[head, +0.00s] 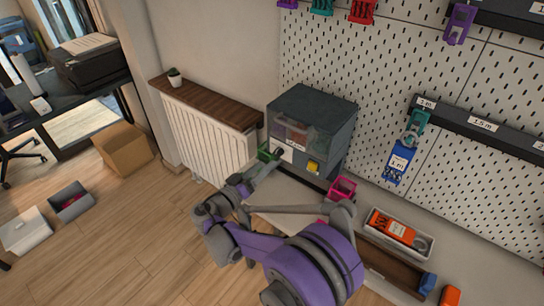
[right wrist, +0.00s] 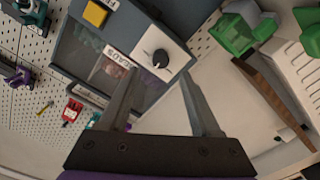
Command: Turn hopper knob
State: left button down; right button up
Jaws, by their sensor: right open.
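The hopper (head: 318,112) is a dark grey box with a clear front in front of the pegboard; it also shows in the right wrist view (right wrist: 150,14). Its black round knob (right wrist: 160,58) sits on a white plate on the front. My right gripper (head: 270,164) is in front of the hopper's lower left front. In the right wrist view my right gripper (right wrist: 158,80) is open and empty, its two fingers pointing at the plate. The knob lies between and just beyond the fingertips, apparently untouched. My left gripper is not in view.
A yellow button (right wrist: 96,14) is on the hopper front beside the knob plate. A green holder (right wrist: 237,32) is close to the right. A pink bin (head: 342,188) and a tray with an orange item (head: 393,232) are to the hopper's right. A radiator (head: 208,137) stands left.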

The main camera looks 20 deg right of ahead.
aim_at(276, 154)
jog(key=x, duration=0.6)
grip_shut()
